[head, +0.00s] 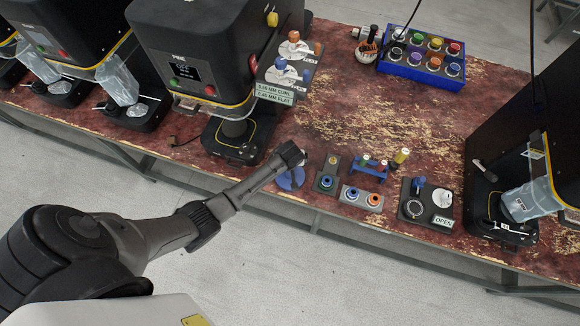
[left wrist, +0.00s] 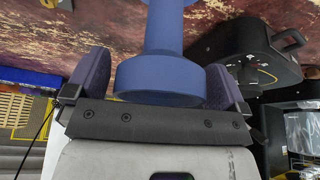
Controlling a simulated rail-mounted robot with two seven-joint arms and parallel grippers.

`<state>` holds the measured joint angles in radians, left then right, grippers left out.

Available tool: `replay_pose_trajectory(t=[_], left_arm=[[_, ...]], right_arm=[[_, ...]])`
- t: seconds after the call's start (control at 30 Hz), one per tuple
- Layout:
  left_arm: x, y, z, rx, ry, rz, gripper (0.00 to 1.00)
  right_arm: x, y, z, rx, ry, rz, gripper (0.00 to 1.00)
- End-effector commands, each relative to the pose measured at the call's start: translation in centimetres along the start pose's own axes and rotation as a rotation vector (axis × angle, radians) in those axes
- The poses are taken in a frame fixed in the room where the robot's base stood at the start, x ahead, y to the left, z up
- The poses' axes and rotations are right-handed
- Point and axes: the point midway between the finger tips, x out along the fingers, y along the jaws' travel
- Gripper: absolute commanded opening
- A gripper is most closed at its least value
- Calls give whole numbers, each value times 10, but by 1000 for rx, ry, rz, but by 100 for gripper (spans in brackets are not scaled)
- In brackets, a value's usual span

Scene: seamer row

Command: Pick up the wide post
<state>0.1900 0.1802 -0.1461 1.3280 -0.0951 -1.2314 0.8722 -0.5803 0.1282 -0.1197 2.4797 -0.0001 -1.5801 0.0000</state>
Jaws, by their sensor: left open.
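A blue post (left wrist: 165,82) with a narrow stem and wide round ends fills the middle of the left wrist view; I take it to be the wide post. In the head view a blue disc (head: 291,179) shows under my left gripper (head: 293,156) near the table's front edge, partly hidden. My left gripper is open, its two bluish pads (left wrist: 160,77) on either side of the post's near end. A clear grip on it does not show. My right gripper is not in view.
Small fixtures with blue (head: 347,193) and orange (head: 375,200) rings, a blue rack (head: 369,168) and an OPEN-labelled plate (head: 425,205) stand to the right. Black machines stand left (head: 205,55) and right (head: 520,130). A blue crate (head: 420,67) of jars is at the back.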

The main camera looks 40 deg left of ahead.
Motion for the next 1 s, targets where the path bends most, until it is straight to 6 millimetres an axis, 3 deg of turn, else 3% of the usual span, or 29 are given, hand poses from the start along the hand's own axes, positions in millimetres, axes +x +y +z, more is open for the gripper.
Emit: replay_pose_trajectory(t=[0.3, 1.0], left_arm=[[3, 0, 0, 0, 0, 0, 99], [3, 0, 0, -1, 0, 0, 32]], right_arm=[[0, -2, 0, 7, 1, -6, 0], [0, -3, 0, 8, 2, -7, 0]])
